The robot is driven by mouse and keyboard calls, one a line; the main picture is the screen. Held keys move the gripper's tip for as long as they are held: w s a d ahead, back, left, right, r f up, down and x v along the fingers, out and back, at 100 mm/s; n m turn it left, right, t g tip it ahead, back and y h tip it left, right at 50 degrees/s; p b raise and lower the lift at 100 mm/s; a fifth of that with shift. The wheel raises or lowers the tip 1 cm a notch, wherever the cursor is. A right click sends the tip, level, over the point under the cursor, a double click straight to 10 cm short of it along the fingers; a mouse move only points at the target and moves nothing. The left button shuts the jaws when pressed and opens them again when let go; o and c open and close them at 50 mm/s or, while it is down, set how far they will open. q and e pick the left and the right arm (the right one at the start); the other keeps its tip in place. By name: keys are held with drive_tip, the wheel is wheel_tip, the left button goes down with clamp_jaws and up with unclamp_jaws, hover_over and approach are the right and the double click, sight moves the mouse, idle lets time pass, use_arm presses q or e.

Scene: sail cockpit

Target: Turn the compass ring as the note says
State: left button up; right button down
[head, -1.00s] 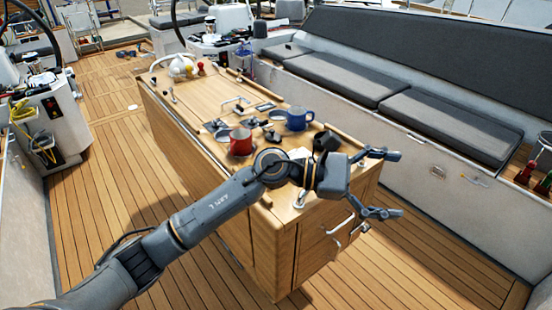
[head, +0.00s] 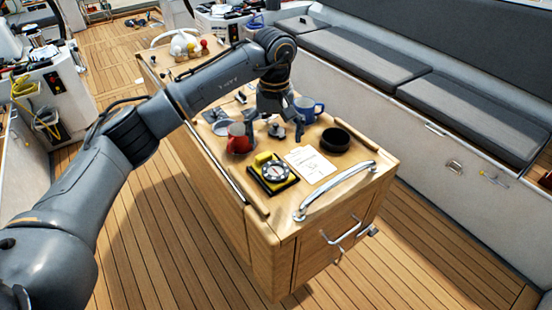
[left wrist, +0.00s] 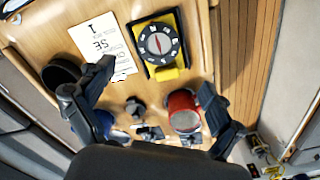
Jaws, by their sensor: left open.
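The compass (head: 273,172) is a black dial with pale marks and a red needle in a black and yellow base, flat on the wooden cockpit table. It also shows in the left wrist view (left wrist: 158,44). The white note (head: 311,163) lies right beside it; in the left wrist view the note (left wrist: 103,45) appears turned around, with large letters that look like "SE" and more text too small to read. My left gripper (head: 280,127) is open and empty, pointing down above the table beyond the compass, near the mugs. Its spread fingers show in the left wrist view (left wrist: 157,78).
A red mug (head: 239,138) and a blue mug (head: 306,110) stand close to the gripper. A black round bowl (head: 335,140) is right of the note. A metal handrail (head: 335,190) crosses the near table end. Grey cushioned benches (head: 470,115) line the right.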

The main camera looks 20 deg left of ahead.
use_arm(q)
drive_tip(key=p, duration=0.1)
hover_over(275, 169)
wheel_tip(275, 169, down, 4)
drive_tip(key=shift+s+f, duration=0.1)
wheel_tip(275, 169, down, 5)
drive_tip(key=shift+p, duration=0.85)
drive_tip(key=shift+f, duration=0.4)
drive_tip(key=shift+c, duration=0.5)
drive_tip(key=c, duration=1.1)
drive_tip(key=shift+o, duration=0.2)
use_arm(e)
drive_tip(key=r, duration=0.1)
drive_tip(key=w+r, duration=0.1)
drive_tip(key=r, duration=0.1)
drive_tip(key=shift+w+a+r, duration=0.1)
drive_tip(key=shift+a+r, duration=0.05)
